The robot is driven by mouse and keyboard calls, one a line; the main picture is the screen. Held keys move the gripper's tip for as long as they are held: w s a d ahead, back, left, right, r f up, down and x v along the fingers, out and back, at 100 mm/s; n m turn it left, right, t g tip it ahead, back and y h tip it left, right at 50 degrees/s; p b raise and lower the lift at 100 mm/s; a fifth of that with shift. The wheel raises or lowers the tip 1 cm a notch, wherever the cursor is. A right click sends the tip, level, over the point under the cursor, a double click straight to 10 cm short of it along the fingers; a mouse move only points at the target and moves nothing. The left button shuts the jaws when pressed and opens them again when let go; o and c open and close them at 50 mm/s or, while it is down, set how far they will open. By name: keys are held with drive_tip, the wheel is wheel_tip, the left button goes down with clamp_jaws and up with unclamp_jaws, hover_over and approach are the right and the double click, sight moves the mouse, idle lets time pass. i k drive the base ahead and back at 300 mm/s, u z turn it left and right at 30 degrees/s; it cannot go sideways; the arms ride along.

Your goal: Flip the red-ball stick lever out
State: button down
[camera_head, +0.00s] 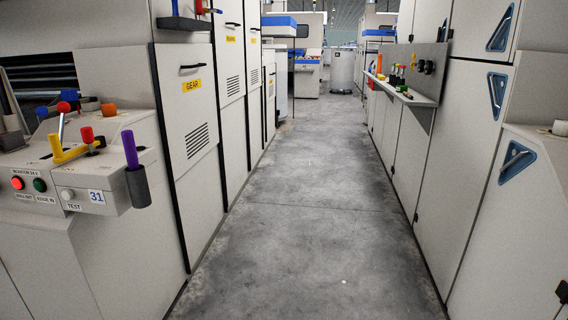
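A control box (101,198) juts from the machine on the left, with several levers and knobs on top. A shorter red knob (87,134) sits in front, beside a yellow angled handle (69,153). The balls overlap in view, so I cannot tell for sure which stick bears the upper red ball, or its exact tilt. My gripper cannot be made out in this view.
A purple handle (130,150) stands in a dark holder at the box's corner. A clear concrete aisle (290,220) runs ahead between cabinets. A shelf (404,90) with small items projects on the right.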

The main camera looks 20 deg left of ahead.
sight(63, 108)
drive_tip(key=u, duration=1)
drive_tip(key=i, duration=1.45)
drive_tip(key=u, duration=0.65)
